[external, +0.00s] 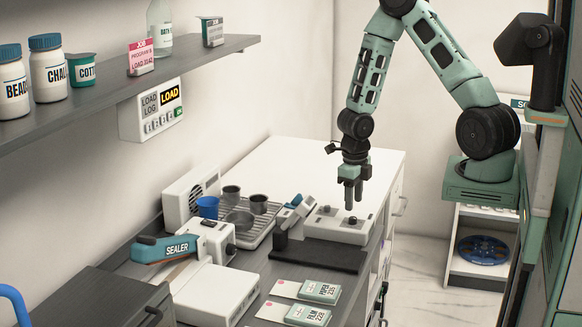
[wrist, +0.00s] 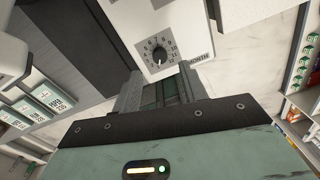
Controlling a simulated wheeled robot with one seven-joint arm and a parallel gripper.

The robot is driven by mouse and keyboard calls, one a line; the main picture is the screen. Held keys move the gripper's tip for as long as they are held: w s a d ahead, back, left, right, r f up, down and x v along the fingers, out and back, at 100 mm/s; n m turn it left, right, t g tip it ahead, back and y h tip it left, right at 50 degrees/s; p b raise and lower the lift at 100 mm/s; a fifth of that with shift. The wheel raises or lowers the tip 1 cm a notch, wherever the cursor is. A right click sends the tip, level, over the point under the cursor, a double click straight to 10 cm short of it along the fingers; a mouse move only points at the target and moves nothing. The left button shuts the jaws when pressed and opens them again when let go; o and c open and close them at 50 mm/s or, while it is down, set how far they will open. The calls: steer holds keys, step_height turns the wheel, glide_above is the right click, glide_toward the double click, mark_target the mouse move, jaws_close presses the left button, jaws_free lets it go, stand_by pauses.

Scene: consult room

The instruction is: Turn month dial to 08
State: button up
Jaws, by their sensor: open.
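The month dial (wrist: 159,53) is a small dark knob on a grey square with numbers around it, next to the printed word MONTH. It shows in the wrist view just beyond my fingertips; which number its pointer marks is too small to tell. The dial sits on a white device (external: 338,232) on the counter. In the external view my gripper (external: 353,205) points down above that device, its fingertips close over a small dark knob. My gripper (wrist: 160,80) is open and empty, its fingers apart on either side of the line to the dial.
A dark mat (external: 320,255) lies in front of the device. A sealer (external: 175,248), a tray with cups (external: 262,232) and green-white packs (external: 320,291) stand to the left and front. The white counter top (external: 320,160) behind is clear. A shelf (external: 130,85) hangs at upper left.

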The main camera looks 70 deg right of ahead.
mark_target(353, 218)
step_height(353, 218, down, 5)
steer(key=shift+d+f+b, duration=0.1)
steer(key=shift+b, duration=0.8)
jaws_close()
